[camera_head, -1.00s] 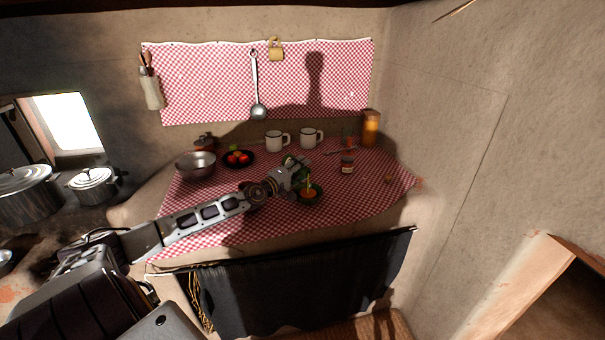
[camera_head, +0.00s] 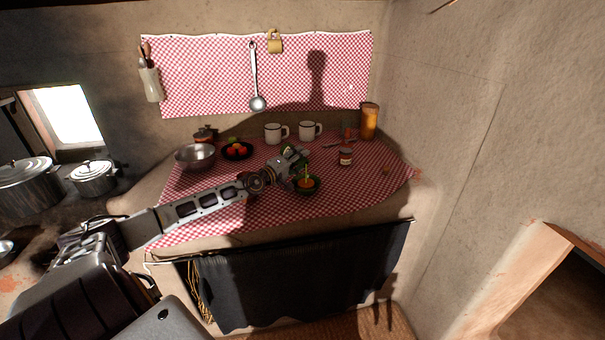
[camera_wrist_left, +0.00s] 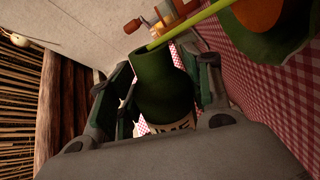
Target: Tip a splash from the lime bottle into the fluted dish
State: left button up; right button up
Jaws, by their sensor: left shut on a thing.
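My left gripper (camera_head: 294,156) is shut on the dark green lime bottle (camera_wrist_left: 163,85). The bottle is tilted, and part of its white label shows between the fingers in the left wrist view. A thin yellow-green stream (camera_wrist_left: 190,26) runs from its mouth towards the fluted dish (camera_wrist_left: 262,46). The dark green fluted dish (camera_head: 307,190) stands on the cloth, just below and beside the gripper in the head view, with something orange in it. The stream (camera_head: 306,171) shows above the dish there too. In the head view the bottle is largely hidden by the gripper.
A red checked cloth (camera_head: 235,215) covers the counter. Behind are two white mugs (camera_head: 273,134) and a dark bowl of fruit (camera_head: 236,151). A metal bowl (camera_head: 195,156) stands left; a small jar (camera_head: 345,157) and an orange container (camera_head: 369,122) stand right. The front right cloth is mostly clear.

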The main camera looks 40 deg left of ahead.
pick_arm(q)
jog(key=n, duration=0.2)
jog(key=r+n+p, duration=0.1)
jog(key=n, duration=0.2)
jog(key=shift+r, duration=0.2)
jog(key=shift+r+n+p, duration=0.2)
jog(key=shift+n+p, duration=0.1)
jog(key=shift+n, duration=0.55)
jog(key=shift+r+n+p, duration=0.15)
jog(key=shift+n+p, duration=0.15)
jog(key=shift+n, duration=0.55)
jog(key=shift+r+n+p, duration=0.2)
jog(key=shift+n+p, duration=0.15)
jog(key=shift+n, duration=0.35)
jog(key=n+p, duration=0.1)
jog(key=r+n+p, duration=0.1)
jog(key=n, duration=0.1)
jog(key=shift+n, duration=0.3)
jog(key=n, duration=0.1)
jog(key=n+p, duration=0.1)
jog(key=n, duration=0.1)
jog(key=shift+r+p, duration=0.3)
jog(key=shift+n, duration=0.3)
